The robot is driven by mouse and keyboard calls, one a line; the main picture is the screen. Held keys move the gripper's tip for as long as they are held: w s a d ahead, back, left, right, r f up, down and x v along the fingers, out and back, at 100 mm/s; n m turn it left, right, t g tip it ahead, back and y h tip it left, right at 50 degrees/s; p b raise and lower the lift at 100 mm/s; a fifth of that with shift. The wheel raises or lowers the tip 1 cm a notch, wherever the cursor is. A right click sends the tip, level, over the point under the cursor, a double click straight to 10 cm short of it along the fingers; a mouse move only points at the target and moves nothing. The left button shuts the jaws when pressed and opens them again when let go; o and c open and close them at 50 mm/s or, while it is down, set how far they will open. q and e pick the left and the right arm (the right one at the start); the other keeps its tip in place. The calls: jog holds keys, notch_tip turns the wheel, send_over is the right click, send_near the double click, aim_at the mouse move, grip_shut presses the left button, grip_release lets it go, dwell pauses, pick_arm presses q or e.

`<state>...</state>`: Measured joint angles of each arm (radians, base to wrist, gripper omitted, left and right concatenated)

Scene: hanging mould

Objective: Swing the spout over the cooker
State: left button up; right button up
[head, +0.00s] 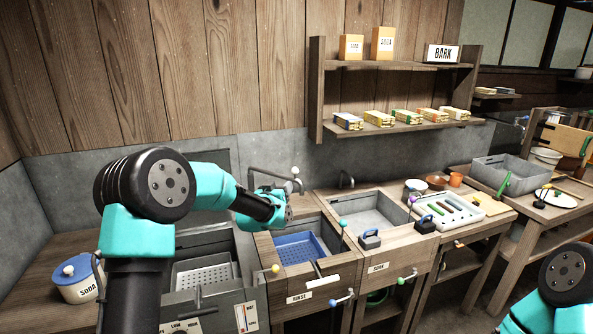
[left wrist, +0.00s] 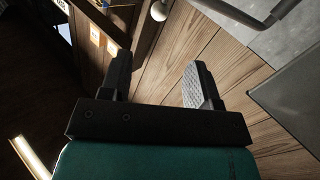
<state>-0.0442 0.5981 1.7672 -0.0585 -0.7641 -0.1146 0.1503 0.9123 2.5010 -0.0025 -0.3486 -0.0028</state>
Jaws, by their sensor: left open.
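The spout (head: 275,168) is a dark bent pipe at the back wall, behind the rinse basin, with a pale round knob (head: 295,171) near its right end. In the left wrist view a grey pipe (left wrist: 285,12) shows at the top right, and a pale knob (left wrist: 158,10) at the top. The cooker (head: 205,309) is the grey box at lower left with a dial panel. My left gripper (head: 287,212) is just below and in front of the spout, partly hidden by its own wrist. In the left wrist view its jaws (left wrist: 160,85) are apart and empty.
A blue tray (head: 318,239) sits in the rinse basin. A soda pot (head: 77,279) stands at far left. A shelf (head: 400,126) with boxes hangs at the back. My right arm shows at lower right, its gripper out of frame.

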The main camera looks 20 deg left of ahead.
pick_arm(q)
jog(key=w+d, duration=0.1)
jog(key=w, duration=1.5)
jog(key=shift+d, duration=0.25)
jog(key=shift+c, duration=0.2)
grip_shut()
